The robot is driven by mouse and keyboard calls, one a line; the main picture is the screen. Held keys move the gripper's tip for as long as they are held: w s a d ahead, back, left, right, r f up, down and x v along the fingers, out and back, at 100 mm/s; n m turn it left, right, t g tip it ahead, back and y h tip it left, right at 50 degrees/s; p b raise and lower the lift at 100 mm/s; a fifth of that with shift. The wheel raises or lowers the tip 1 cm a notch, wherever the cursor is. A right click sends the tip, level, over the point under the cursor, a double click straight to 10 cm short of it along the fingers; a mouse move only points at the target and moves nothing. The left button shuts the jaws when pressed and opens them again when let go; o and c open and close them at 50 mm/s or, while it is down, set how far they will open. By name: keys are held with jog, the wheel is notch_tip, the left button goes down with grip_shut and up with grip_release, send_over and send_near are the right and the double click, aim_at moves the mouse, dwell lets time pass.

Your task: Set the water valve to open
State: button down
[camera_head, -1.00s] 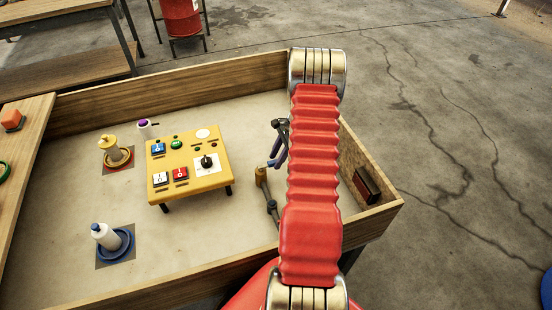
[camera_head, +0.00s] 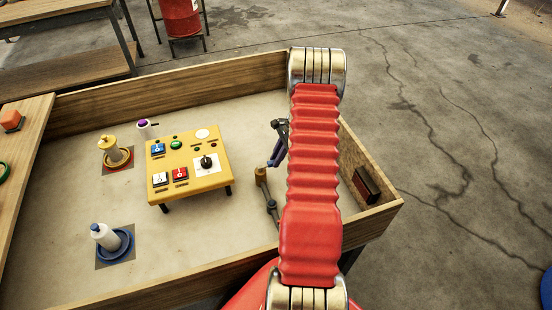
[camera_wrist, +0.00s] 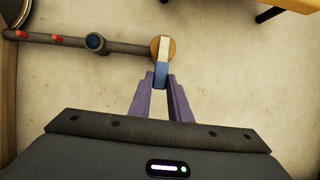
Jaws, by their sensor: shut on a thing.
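The water valve has a round brass body (camera_wrist: 155,55) at the end of a dark pipe in the wrist view. Its lever, pale at the pivot and blue at the grip (camera_wrist: 161,76), points toward me, roughly square to the pipe. My gripper (camera_wrist: 163,86) has purple fingers, shut on the blue lever end. In the head view the brass valve (camera_head: 260,172) stands at the right of the tray, and my gripper (camera_head: 277,158) is just right of it, partly behind my red arm.
A yellow control panel (camera_head: 184,143) stands left of the valve. The tray's wooden wall (camera_head: 370,215) closes the right side.

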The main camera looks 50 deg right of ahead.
jog(key=w+a+n+g+h, duration=0.1)
jog(key=w+n+g, duration=0.5)
jog(key=n, duration=1.2)
jog(key=shift+w+a+r+h, duration=0.25)
jog(key=shift+w+a, duration=0.65)
jog(key=shift+w, duration=1.2)
jog(key=c, duration=1.9)
grip_release()
jog(key=shift+f, duration=0.1)
jog(key=shift+c, duration=0.2)
jog(key=o, duration=0.3)
jog(key=shift+s+f, duration=0.1)
jog(key=shift+s, duration=0.1)
jog(key=v, duration=1.3)
jog(key=shift+w+r, duration=0.25)
jog(key=shift+r, duration=0.05)
